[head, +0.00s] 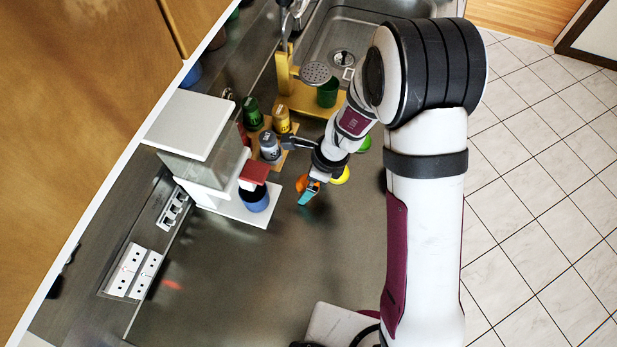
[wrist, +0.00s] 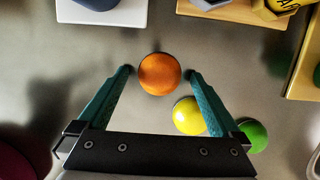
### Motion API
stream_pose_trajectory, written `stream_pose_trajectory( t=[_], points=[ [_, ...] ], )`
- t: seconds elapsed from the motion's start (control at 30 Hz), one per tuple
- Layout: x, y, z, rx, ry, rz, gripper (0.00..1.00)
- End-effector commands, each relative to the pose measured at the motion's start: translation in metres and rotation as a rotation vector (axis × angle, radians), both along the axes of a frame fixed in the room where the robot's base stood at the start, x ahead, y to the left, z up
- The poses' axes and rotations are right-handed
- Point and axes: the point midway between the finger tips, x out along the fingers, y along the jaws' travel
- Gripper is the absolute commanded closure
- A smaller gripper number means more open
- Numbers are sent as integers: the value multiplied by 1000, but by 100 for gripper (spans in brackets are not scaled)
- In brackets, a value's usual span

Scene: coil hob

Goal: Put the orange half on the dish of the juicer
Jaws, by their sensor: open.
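The orange half (wrist: 160,74) shows as a round, textured orange dome on the grey counter; no cut face is visible. In the head view the orange half (head: 301,183) is partly hidden by my gripper (head: 308,195). My gripper (wrist: 158,72) is open, with one teal finger on each side of the orange half near the tips. I cannot tell whether the fingers touch it. What looks like the juicer (head: 283,73) is a yellow stand by the sink, with a round perforated dish (head: 316,73) above a green cup (head: 327,92).
A yellow fruit (wrist: 189,115) lies close inside the right finger, and a green fruit (wrist: 253,136) just outside it. A white machine (head: 190,125) with a blue cup (head: 256,200) stands left. Several cans (head: 270,146) stand on a wooden board. The front counter is clear.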

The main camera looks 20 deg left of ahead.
Motion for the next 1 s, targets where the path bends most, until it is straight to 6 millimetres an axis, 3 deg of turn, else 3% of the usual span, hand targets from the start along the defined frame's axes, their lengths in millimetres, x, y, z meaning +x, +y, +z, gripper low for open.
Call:
stream_pose_trajectory(
  t=[0.17,0.6,0.67,0.7,1.0],
  points=[
    [0,0,0,0,-1,0,0],
    [0,0,0,1,0,0,77],
    [0,0,0,1,0,0,85],
    [0,0,0,1,0,0,94],
    [1,1,10,4,-1,1,94]
  ],
)
